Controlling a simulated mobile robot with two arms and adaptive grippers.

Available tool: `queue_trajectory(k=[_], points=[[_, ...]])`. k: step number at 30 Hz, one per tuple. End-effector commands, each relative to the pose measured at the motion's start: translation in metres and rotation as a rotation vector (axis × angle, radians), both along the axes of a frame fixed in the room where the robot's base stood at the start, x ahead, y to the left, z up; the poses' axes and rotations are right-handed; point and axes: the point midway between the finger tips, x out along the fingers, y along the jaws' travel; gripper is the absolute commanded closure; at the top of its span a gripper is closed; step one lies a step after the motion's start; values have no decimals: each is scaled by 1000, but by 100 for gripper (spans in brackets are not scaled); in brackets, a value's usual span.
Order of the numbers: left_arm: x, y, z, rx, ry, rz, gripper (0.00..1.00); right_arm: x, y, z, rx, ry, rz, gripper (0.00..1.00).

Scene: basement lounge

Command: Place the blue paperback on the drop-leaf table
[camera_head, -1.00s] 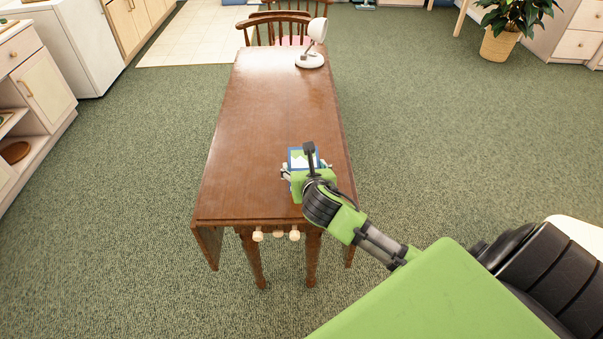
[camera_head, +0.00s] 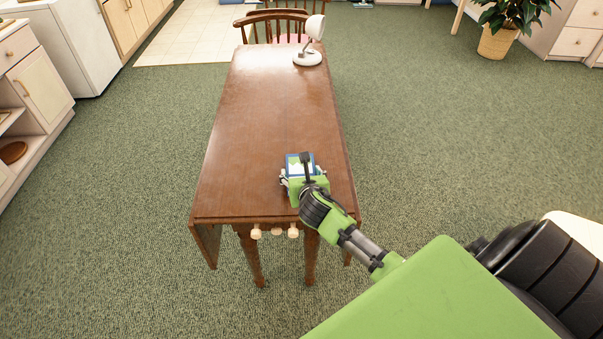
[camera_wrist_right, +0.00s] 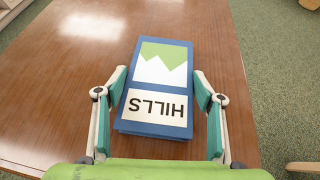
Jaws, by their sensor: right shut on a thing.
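The blue paperback (camera_wrist_right: 159,127) has a green and white mountain picture and the word HILLS on its cover. In the right wrist view it lies between the two fingers of my right gripper (camera_wrist_right: 160,98), which is shut on its sides. In the head view the book (camera_head: 292,162) shows just beyond my right gripper (camera_head: 298,176), over the near part of the drop-leaf table (camera_head: 250,120). The brown wooden tabletop is below the book; I cannot tell if the book touches it. My left gripper is not in view.
A white lamp (camera_head: 308,54) stands at the far end of the table, with wooden chairs (camera_head: 272,28) behind it. The middle of the tabletop is clear. A white cabinet (camera_head: 40,85) is at the left and a potted plant (camera_head: 497,40) at the far right.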

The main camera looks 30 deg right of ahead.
Motion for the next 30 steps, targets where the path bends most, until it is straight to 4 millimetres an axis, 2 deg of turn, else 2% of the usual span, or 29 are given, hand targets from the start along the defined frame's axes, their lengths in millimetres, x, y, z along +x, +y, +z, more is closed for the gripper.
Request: queue_trajectory(k=[1,3,17,20,30], points=[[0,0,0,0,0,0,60,0,0,-1,-1,0,0,33],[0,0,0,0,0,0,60,0,0,-1,-1,0,0,20],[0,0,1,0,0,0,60,-4,2,5,-1,-1,1,20],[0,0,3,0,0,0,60,-15,7,11,-1,1,2,20],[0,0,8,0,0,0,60,-67,31,42,0,-1,2,20]])
